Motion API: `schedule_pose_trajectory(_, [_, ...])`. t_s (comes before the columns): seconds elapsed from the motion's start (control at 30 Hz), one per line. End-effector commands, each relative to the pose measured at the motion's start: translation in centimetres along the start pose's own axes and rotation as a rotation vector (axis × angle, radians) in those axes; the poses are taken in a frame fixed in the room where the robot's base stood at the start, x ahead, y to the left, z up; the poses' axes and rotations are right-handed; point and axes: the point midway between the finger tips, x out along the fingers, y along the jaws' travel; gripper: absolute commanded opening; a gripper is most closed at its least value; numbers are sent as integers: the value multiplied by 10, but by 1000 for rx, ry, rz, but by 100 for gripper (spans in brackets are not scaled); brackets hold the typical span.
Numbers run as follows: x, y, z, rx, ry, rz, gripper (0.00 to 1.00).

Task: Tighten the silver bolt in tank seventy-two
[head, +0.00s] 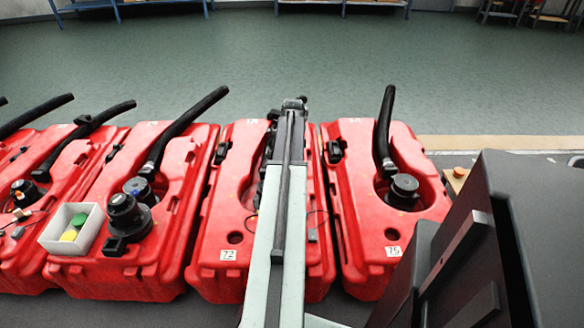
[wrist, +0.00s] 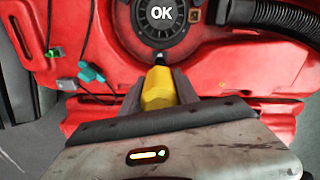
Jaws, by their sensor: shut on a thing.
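Tank seventy-two (head: 225,238) is a red tank with a white number label, partly covered by my arm in the head view. In the wrist view, my gripper (wrist: 162,82) is shut on a yellow tool (wrist: 158,92) that points away from me. A small bright metal piece (wrist: 160,58) shows at its tip, at the near edge of a round black cap (wrist: 163,20) marked OK. I cannot tell whether this piece is the silver bolt or the tool's own tip. The cap sits in a red tank (wrist: 95,20); its number is not visible there.
A ribbed black hose (wrist: 280,18) runs right of the cap. A teal connector (wrist: 92,72) with thin wires lies to the left. Tank seventy-five (head: 352,150) stands right. A white bin (head: 72,228) with green and yellow items sits on the tank to the left.

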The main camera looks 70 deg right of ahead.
Motion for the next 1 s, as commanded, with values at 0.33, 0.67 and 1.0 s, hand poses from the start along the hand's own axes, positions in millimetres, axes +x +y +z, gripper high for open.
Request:
schedule_pose_trajectory(0.33, [41, 0, 1, -1, 0, 0, 0])
schedule_pose_trajectory(0.67, [44, 0, 1, -1, 0, 0, 0])
schedule_pose_trajectory(1.0, [44, 0, 2, -2, 0, 0, 12])
